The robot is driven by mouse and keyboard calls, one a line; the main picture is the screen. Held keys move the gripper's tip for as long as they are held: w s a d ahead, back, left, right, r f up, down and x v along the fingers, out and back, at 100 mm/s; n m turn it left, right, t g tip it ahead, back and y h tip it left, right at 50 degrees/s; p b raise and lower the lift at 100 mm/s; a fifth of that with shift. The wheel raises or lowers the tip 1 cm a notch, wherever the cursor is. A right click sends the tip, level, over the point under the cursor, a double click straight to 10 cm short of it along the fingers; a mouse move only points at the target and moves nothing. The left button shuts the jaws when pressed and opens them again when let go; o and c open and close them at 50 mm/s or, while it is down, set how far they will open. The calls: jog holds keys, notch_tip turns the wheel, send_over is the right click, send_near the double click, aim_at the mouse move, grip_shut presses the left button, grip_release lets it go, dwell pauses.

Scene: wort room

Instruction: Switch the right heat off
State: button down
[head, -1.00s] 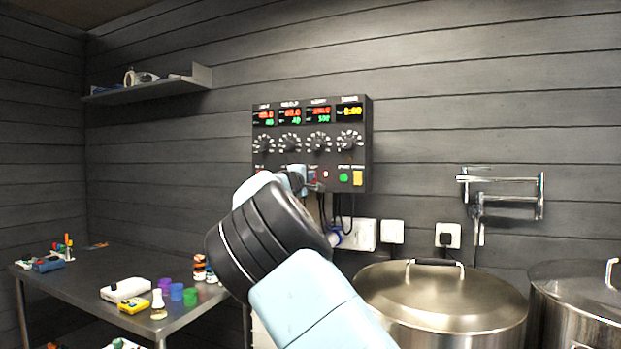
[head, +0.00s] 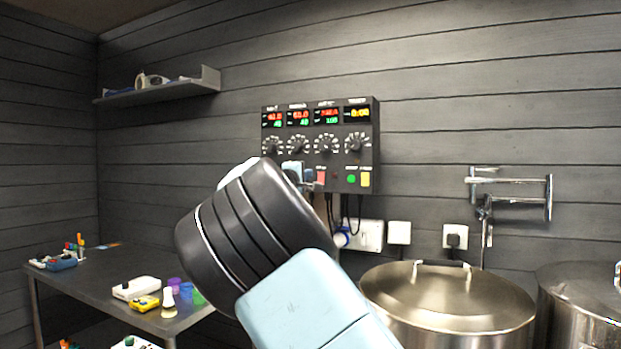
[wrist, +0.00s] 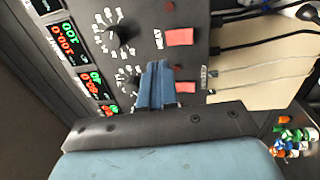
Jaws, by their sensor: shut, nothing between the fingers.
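The dark control panel (head: 318,118) hangs on the wall, with a row of displays and knobs above its switches. The red right heat switch (head: 320,177) shows just right of my gripper (head: 298,172); it also shows in the wrist view (wrist: 180,37). A small lamp (head: 335,176) to its right looks dark. In the wrist view, turned sideways, a second red switch (wrist: 185,87) sits beside the blue fingertips (wrist: 155,80), partly covered. My gripper is shut and empty, close to the panel; contact cannot be told. My forearm hides the panel's lower left in the head view.
A green button (head: 351,179) and a yellow switch (head: 365,179) sit at the panel's lower right. Cables hang below to wall sockets (head: 370,235). A lidded steel kettle (head: 450,300) stands below right. A cluttered steel table (head: 90,270) is at left.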

jog(key=shift+r+v, duration=0.2)
jog(key=shift+v, duration=0.6)
jog(key=shift+r+v, duration=0.15)
jog(key=shift+v, duration=0.65)
jog(key=shift+r+v, duration=0.2)
jog(key=shift+v, duration=0.6)
jog(key=shift+s, duration=0.1)
